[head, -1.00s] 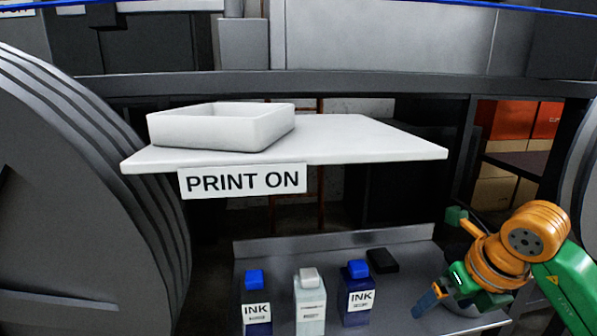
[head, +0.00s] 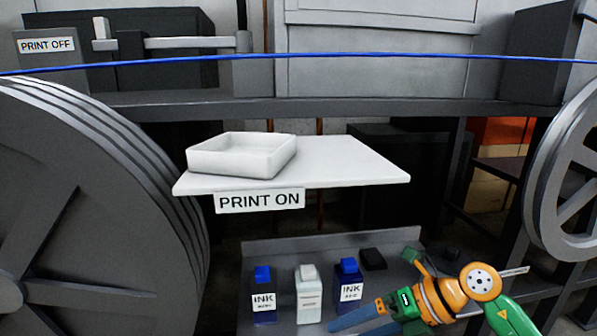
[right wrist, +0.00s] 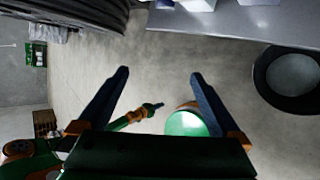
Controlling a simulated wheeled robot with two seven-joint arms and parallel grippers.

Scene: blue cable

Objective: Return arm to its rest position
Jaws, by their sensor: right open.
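My right arm, green and orange, shows at the lower right of the head view. Its right gripper (head: 358,315) points left, low in front of the ink shelf near the right ink bottle. In the right wrist view the two dark blue fingers of the right gripper (right wrist: 158,75) stand wide apart with nothing between them but distant floor. A small green and orange arm with a dark tip, seemingly my left gripper (right wrist: 153,106), shows beyond; its jaws are too small to read. No left arm shows in the head view.
A blue cable (head: 300,56) runs across the top. A white tray (head: 240,157) sits on a white board (head: 350,165) above a PRINT ON sign (head: 259,201). Two blue ink bottles (head: 263,295) (head: 349,281) flank a white bottle (head: 308,295) on a grey shelf (head: 335,240). Large wheels (head: 100,190) (head: 565,180) stand either side.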

